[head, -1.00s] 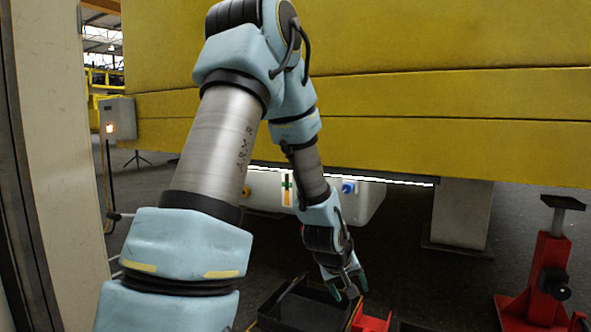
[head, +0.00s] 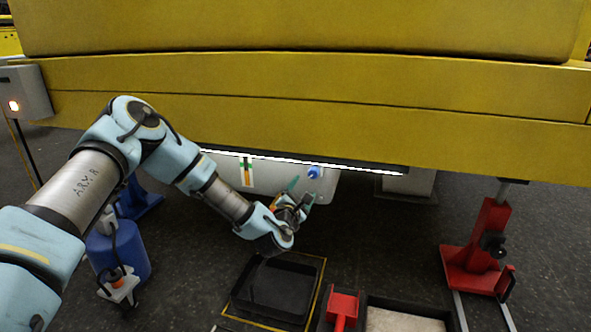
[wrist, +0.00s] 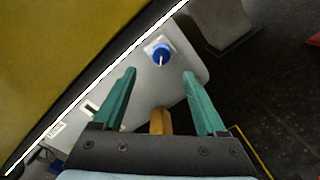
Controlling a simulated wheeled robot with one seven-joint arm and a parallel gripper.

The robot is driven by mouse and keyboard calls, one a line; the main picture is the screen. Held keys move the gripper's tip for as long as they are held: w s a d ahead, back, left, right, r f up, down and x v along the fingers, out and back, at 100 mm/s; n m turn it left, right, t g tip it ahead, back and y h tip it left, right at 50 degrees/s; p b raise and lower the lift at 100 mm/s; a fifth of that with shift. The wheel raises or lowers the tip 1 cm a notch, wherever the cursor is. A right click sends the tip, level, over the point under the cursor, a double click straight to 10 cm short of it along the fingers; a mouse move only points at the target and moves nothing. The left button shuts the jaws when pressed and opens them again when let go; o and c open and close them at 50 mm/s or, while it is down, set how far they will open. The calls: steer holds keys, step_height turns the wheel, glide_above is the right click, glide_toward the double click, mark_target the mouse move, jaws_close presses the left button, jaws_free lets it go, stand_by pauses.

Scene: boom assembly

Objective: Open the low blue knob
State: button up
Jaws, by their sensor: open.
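The blue knob (head: 314,172) sits low on the right part of a pale grey box (head: 268,178) under the yellow boom. In the wrist view the knob (wrist: 159,53) has a round blue face on a white square plate, beyond the fingertips and between their lines. My gripper (head: 301,190) is open, with two green fingers and nothing between them. In the wrist view my gripper (wrist: 160,73) points at the box, with the knob a little apart from the tips.
The yellow boom (head: 300,85) hangs close above the box, with a bright strip along its lower edge. A black tray (head: 276,290) lies on the floor below. A red jack stand (head: 484,240) stands right, a blue container (head: 125,250) left.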

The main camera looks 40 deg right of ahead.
mark_target(313, 175)
steer(key=b+x, duration=0.1)
steer(key=x, duration=0.8)
steer(key=shift+w+d+b, duration=0.15)
steer(key=shift+d+b, duration=0.2)
steer(key=shift+d, duration=0.05)
steer(key=shift+c, duration=0.3)
jaws_close()
